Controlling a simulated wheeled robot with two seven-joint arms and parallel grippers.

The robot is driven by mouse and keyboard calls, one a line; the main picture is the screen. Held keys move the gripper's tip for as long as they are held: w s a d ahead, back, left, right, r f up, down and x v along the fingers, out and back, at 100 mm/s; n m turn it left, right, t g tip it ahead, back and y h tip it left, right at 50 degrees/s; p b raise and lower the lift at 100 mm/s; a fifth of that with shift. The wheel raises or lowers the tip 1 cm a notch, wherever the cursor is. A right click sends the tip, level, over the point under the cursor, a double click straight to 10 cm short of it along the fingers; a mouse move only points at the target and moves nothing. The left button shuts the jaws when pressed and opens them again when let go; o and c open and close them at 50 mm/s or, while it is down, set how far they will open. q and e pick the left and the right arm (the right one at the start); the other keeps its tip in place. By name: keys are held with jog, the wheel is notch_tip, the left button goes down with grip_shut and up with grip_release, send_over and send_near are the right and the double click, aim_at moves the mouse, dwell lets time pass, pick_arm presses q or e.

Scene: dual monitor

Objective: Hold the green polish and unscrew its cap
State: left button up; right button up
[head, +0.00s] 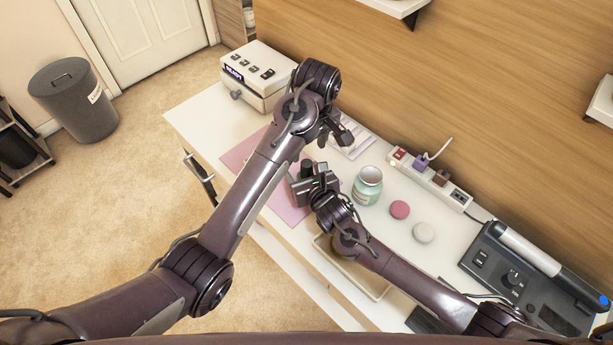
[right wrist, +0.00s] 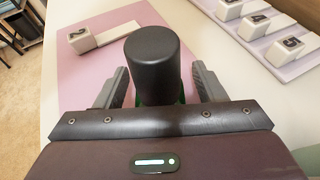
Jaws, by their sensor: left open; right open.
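The green polish shows in the right wrist view as a tall black cap (right wrist: 152,58) with a little green bottle (right wrist: 146,101) under it. It stands upright on the pink mat (right wrist: 100,40). In the head view only its dark cap (head: 306,167) shows; the rest is hidden by my right gripper. My right gripper (head: 312,182) is open, with one finger on each side of the bottle; gaps show beside the cap. My left gripper (head: 342,134) is open and empty, above the table behind the polish, apart from it.
A jar (head: 367,186), a pink round item (head: 399,210) and a white one (head: 423,232) stand right of my right gripper. A power strip (head: 428,178) runs along the wall. A white boxy device (head: 258,75) stands at the far left. A numbered tag (right wrist: 85,38) lies on the mat.

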grip_shut()
grip_release()
